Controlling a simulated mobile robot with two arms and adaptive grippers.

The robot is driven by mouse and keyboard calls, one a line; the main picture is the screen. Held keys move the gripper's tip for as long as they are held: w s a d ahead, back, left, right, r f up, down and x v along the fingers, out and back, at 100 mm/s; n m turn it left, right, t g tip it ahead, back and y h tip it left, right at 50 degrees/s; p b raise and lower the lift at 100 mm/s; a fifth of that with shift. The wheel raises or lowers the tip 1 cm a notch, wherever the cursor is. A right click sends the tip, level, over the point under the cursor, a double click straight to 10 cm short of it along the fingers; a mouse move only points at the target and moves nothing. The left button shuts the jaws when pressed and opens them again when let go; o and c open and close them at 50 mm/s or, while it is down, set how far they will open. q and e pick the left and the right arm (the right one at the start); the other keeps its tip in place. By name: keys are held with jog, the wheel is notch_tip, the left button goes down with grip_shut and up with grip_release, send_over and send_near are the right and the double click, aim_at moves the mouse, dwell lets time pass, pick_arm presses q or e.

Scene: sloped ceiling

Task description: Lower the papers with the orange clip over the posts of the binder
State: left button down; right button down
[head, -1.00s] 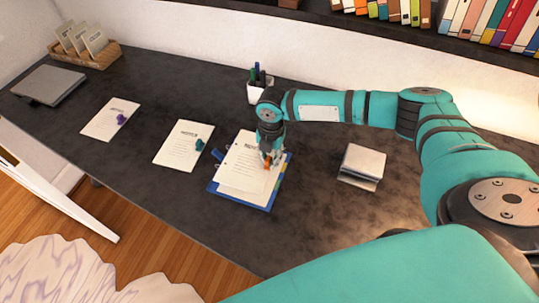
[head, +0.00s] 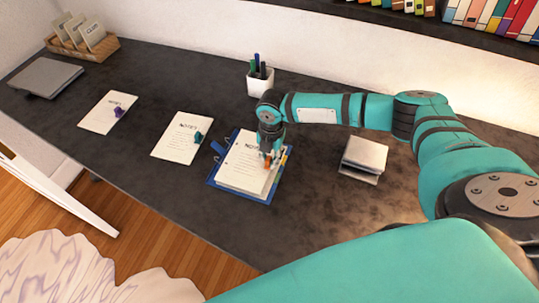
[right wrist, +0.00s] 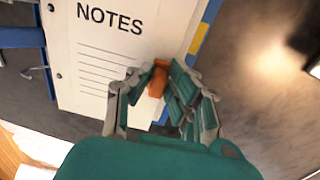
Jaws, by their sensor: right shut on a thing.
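The papers with the orange clip (head: 242,160) are white sheets headed "NOTES", over the open blue binder (head: 238,196). Their punched holes run down the left edge and show in the right wrist view (right wrist: 85,70). My right gripper (head: 271,164) is shut on the orange clip (right wrist: 158,80) at the papers' right edge. The binder's blue edge and metal parts (right wrist: 37,70) show left of the papers in the right wrist view. I cannot tell whether the posts pass through the holes, or how high the papers are. My left gripper is not in view.
Sheets with a teal clip (head: 181,140) and sheets with a purple clip (head: 107,112) lie to the left. A pen cup (head: 260,83) stands behind the binder. A grey stack (head: 363,158) is to the right. The dark desk (head: 315,205) is clear in front of it.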

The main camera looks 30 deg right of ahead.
jog(key=shift+f+b, duration=0.4)
jog(key=shift+f, duration=0.4)
jog(key=shift+f, duration=0.15)
jog(key=c, duration=1.2)
grip_release()
notch_tip(320, 180, up, 12)
jog(key=shift+s+d, duration=0.1)
jog(key=shift+s, duration=0.05)
